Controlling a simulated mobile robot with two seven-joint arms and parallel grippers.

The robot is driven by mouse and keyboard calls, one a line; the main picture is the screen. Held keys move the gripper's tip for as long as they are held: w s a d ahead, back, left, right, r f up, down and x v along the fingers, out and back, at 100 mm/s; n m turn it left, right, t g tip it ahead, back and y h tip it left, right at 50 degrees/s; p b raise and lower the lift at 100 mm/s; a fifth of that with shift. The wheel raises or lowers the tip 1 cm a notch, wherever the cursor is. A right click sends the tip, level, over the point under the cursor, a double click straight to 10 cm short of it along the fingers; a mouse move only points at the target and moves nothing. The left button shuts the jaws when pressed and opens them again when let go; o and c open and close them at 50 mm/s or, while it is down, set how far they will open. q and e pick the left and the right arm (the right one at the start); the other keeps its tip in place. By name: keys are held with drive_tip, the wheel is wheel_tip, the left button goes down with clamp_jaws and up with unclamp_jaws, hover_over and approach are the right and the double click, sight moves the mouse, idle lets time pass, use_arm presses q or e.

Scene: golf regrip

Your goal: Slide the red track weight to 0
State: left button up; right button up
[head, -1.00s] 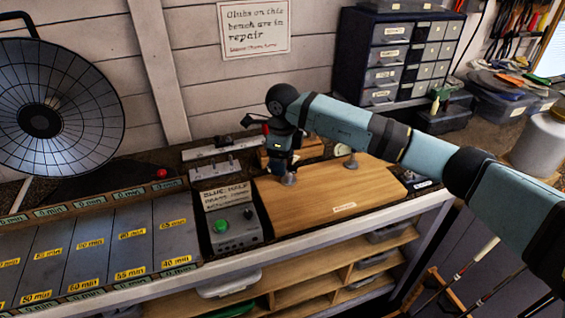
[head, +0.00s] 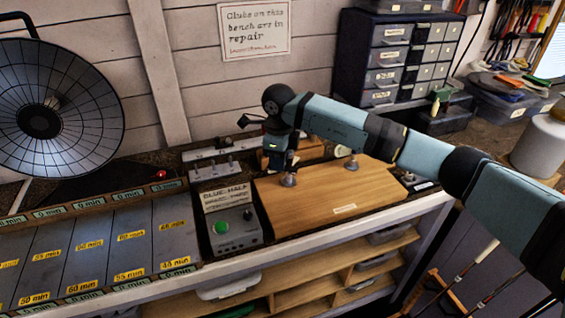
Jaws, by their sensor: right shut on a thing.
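My right gripper (head: 274,163) points down at the back left of the wooden board (head: 340,192). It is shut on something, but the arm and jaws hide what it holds. I cannot make out the red track weight or its 0 mark at the gripper. A pale bar (head: 212,152) with small knobs lies just left of the gripper at the back of the bench; I cannot tell whether it is part of the track. My left gripper is not in view.
Left of the board stands a grey box (head: 234,238) with a green button (head: 221,227). A grey block with pegs (head: 215,170) is behind it. Grey lanes with minute labels (head: 130,236) fill the left. A drawer cabinet (head: 392,58) stands at the back right.

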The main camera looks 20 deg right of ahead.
drive_tip(key=shift+w+a+b, duration=0.5)
drive_tip(key=shift+w+a, duration=0.05)
drive_tip(key=shift+a, duration=0.3)
idle(0.3)
drive_tip(key=o, duration=0.8)
drive_tip(key=shift+r, duration=0.1)
